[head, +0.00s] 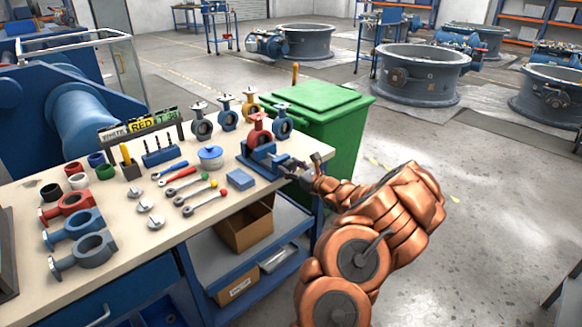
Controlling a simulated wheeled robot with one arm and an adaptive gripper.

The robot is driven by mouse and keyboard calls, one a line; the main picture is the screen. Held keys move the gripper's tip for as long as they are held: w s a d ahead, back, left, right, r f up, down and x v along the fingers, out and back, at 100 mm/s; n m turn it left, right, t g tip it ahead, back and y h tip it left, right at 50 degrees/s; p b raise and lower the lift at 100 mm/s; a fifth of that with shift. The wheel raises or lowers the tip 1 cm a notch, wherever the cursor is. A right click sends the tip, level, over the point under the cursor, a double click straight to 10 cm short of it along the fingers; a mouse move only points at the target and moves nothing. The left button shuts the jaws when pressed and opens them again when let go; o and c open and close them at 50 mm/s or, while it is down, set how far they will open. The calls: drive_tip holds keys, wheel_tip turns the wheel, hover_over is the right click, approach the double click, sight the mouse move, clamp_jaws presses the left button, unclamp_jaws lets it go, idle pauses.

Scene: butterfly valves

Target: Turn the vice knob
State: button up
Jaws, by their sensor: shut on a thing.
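A blue vice (258,164) sits at the right end of the workbench, with a red butterfly valve (258,138) standing at it. The vice knob is on the side facing my gripper, but it is small and largely hidden by the fingers. My gripper (287,166) is at that right side of the vice, over the bench's edge, and is shut on the vice knob. My copper-coloured arm reaches in from the lower right.
The workbench (137,215) holds grey and yellow valves, red, blue and grey valve bodies, wrenches, screwdrivers and a blue pot (210,157). A green bin (318,120) stands close behind the vice. Open floor (480,200) lies to the right.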

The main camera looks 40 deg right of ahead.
drive_tip(key=o, duration=0.8)
drive_tip(key=shift+f, duration=0.25)
drive_tip(key=o, duration=0.4)
drive_tip(key=shift+r, duration=0.1)
drive_tip(key=shift+c, duration=0.2)
drive_tip(key=s, duration=1.2)
drive_tip(key=shift+a, duration=0.1)
